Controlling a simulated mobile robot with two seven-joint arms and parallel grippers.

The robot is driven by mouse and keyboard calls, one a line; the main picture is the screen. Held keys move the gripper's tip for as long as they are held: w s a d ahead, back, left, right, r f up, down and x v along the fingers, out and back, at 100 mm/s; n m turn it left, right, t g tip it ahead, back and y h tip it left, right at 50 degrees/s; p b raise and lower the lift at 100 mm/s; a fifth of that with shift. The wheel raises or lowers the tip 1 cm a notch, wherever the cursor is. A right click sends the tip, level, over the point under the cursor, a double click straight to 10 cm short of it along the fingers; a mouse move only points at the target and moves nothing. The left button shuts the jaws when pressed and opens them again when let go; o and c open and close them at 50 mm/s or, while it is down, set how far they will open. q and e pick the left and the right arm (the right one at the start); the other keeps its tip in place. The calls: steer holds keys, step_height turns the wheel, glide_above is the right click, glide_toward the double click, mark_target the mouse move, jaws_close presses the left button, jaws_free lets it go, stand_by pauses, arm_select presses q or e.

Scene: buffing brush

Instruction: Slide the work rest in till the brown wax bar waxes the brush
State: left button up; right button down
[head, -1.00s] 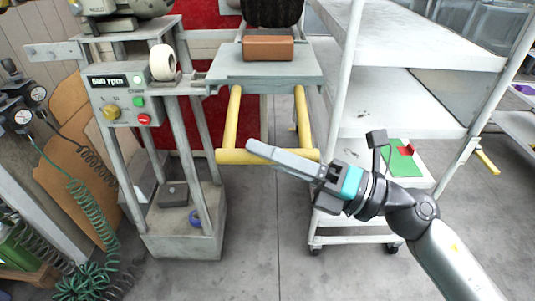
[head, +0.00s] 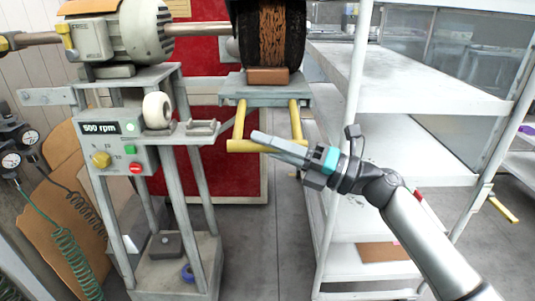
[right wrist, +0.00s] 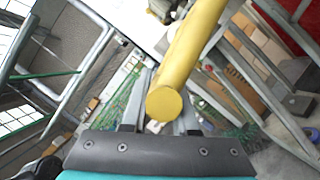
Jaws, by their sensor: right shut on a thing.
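The brown wax bar (head: 268,77) lies on the grey plate of the work rest (head: 302,94), right at the lower edge of the brush (head: 248,42). They look to be touching in the head view. The dark brush has a brown band down its middle. The work rest's yellow handle (head: 240,147) hangs toward me on two yellow rods. My right gripper (head: 262,140) is shut on the handle's crossbar. In the right wrist view the yellow bar (right wrist: 190,50) runs between the fingers, its round end facing the camera. My left gripper is not in view.
A control box (head: 118,142) reading 500 rpm stands left of the work rest, with a motor (head: 140,35) above it. A white shelf rack (head: 400,150) stands close on the right, beside my right arm. Green coiled hoses (head: 72,255) hang at the left.

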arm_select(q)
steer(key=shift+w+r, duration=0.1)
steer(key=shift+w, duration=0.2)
arm_select(e)
steer(key=shift+w, duration=0.5)
steer(key=c, duration=0.7)
jaws_free()
steer(key=shift+s, duration=0.1)
steer(key=shift+d, duration=0.15)
steer(key=shift+s+d+f, duration=0.1)
steer(key=shift+d, duration=0.25)
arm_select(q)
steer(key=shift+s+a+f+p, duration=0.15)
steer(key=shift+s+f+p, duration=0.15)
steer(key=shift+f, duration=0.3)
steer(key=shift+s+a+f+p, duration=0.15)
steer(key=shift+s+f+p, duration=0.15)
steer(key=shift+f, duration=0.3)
arm_select(e)
steer(key=shift+v, duration=7.15)
steer(key=shift+f, duration=0.1)
